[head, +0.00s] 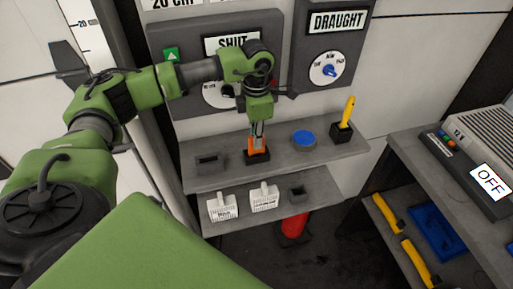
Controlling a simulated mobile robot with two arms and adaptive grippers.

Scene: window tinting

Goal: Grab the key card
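My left gripper (257,137) points straight down over the upper grey shelf. Its fingertips are at an orange object (252,149) standing in a small dark holder (257,157). The fingers partly cover the orange object, so I cannot tell whether they are closed on it. The orange object may be the key card, but its shape is too hidden to be sure. No other thing in view is clearly a key card. My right gripper is not in view.
The upper shelf (225,178) also bears an empty dark slotted block (210,161), a blue round disc (304,138) and a yellow-handled tool (348,112) in a black holder. White labelled items (222,208) sit on the lower shelf. Control panels stand behind; a bench (405,143) is at right.

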